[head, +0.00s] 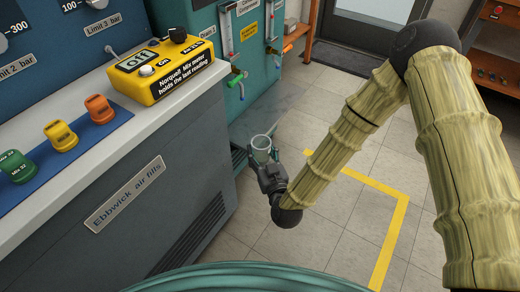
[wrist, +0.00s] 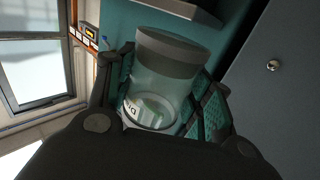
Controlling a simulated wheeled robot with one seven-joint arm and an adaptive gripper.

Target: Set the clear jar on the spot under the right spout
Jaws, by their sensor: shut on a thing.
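My gripper (head: 262,156) is shut on the clear jar (head: 261,143), which stands up from the fingers in the head view. In the wrist view the jar (wrist: 160,85) sits between the two fingers, tilted in the picture, with a grey band at one end and a partly seen white label. The teal unit (head: 206,28) behind has a left spout with a green handle (head: 238,77) and a right spout with an orange handle (head: 287,48). The jar is below and apart from both. I cannot make out the spot under the right spout.
A grey counter (head: 130,160) on the left carries a yellow meter (head: 160,68) and several coloured knobs. A yellow floor line (head: 395,235) runs on the tiles at right. A wooden shelf (head: 490,65) stands far right. In the wrist view, a grey ledge (wrist: 188,10) is above the jar.

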